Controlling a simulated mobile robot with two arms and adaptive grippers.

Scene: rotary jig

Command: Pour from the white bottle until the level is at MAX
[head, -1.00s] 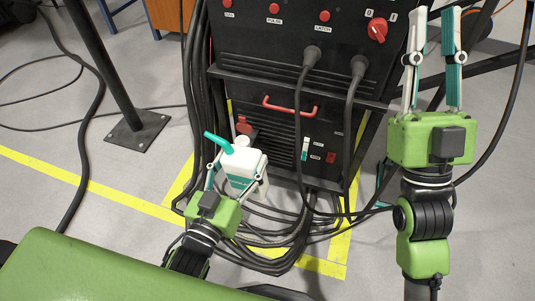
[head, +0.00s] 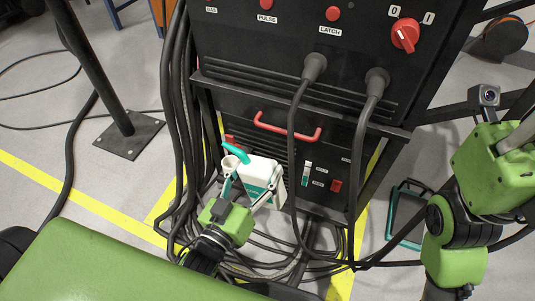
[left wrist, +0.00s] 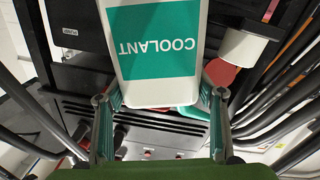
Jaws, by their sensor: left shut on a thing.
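The white bottle (head: 259,169) with a teal label and teal spout (head: 237,153) is in front of the machine in the head view. It is tilted a little, its spout pointing up and left. My left gripper (head: 254,197) is shut on it. In the left wrist view the bottle (left wrist: 158,50) fills the upper middle, its COOLANT label upside down. A white cup-like neck (left wrist: 243,47) is beside it. No liquid stream shows. The level gauge (head: 306,174) is white above and green below; its small labels are unreadable. My right gripper's body (head: 498,160) is at the right; its fingertips are out of view.
The black machine (head: 290,85) has a red handle (head: 287,128), knobs and two plugged cables. Thick cables hang left of the bottle and loop on the floor below. A dark post on a base plate (head: 130,136) stands left.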

